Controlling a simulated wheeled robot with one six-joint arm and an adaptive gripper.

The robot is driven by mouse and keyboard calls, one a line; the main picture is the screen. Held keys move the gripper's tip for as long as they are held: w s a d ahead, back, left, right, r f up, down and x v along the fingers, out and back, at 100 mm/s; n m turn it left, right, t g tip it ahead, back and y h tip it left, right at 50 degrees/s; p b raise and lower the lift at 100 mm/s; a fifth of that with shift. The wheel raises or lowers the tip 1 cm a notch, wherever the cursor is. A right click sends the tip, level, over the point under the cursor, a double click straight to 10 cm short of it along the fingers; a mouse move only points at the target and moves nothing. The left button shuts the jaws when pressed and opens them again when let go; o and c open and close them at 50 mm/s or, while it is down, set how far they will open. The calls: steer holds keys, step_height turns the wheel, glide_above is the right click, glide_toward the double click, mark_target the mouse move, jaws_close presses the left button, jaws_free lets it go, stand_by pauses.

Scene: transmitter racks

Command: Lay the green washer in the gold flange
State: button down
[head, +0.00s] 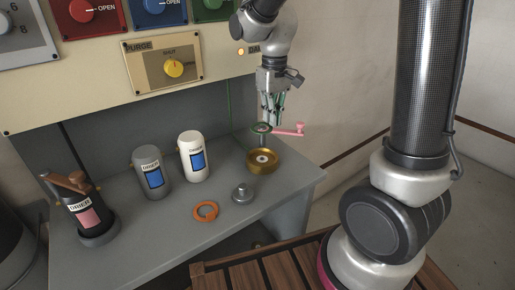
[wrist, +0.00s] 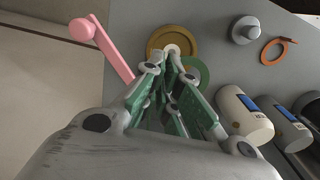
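The green washer (head: 262,128) is a flat ring at the fingertips of my gripper (head: 269,120), raised above the bench. My gripper is shut on it by its rim. In the wrist view the washer (wrist: 203,73) shows right of the fingertips (wrist: 170,68), partly hidden by the fingers. The gold flange (head: 263,167) is a round dish with a pale centre on the bench, almost directly below the washer in the head view. In the wrist view the flange (wrist: 188,30) lies just beyond the fingertips, partly covered by them.
A pink lever (head: 291,131) with a knob is close beside the washer. A grey knobbed part (head: 242,194) and an orange ring (head: 205,211) lie left of the flange. White (head: 191,145) and grey (head: 146,160) canisters stand further left. The bench's right edge is near.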

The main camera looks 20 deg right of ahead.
glide_above(270, 156)
step_height(270, 156, down, 6)
steer(key=shift+r, duration=0.1)
steer(key=shift+f, duration=2.1)
steer(key=shift+s, duration=0.1)
steer(key=shift+f, duration=0.55)
steer(key=c, duration=1.6)
jaws_free()
steer(key=shift+c, duration=0.2)
